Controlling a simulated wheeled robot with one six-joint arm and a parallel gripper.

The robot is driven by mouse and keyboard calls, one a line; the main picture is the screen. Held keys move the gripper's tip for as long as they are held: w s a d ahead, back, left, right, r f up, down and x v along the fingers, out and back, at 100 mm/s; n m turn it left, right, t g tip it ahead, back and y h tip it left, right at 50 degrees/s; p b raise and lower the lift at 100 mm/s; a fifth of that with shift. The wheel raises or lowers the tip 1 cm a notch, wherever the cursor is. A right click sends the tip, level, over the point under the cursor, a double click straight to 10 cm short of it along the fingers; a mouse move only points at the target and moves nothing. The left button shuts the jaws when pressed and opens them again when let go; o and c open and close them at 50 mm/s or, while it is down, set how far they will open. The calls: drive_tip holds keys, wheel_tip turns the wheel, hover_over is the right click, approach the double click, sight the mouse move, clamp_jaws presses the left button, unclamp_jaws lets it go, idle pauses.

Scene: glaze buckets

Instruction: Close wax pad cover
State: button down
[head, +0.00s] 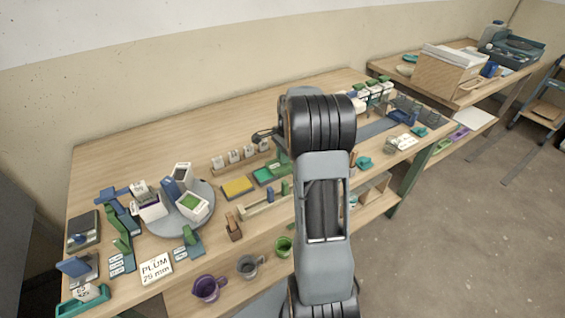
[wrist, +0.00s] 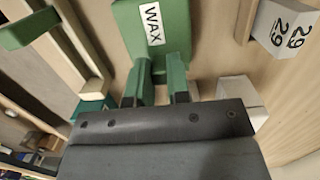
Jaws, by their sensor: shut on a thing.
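The green wax pad cover (wrist: 152,12) with a white "WAX" label fills the upper middle of the wrist view. My gripper (wrist: 158,94) is shut on the green part of the cover nearest it. In the head view a narrow green piece, which looks like the cover (head: 283,158), shows beside my arm. It stands above the green wax pad tray (head: 267,175). My arm hides much of this spot and my fingertips in the head view. I cannot tell the cover's exact angle.
A yellow pad (head: 238,187) lies left of the tray. A wooden rack with small white blocks (head: 234,156) stands behind it. A wooden rail (head: 262,203) lies in front. A round grey turntable (head: 180,222) with white containers is farther left. Cups hang along the front edge.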

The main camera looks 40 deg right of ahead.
sight(270, 168)
drive_tip(key=shift+w+a, duration=0.15)
drive_tip(key=shift+a, duration=2.4)
drive_tip(key=c, duration=1.2)
unclamp_jaws()
drive_tip(key=shift+o, duration=0.2)
wheel_tip(270, 168, up, 7)
drive_tip(key=p, duration=0.6)
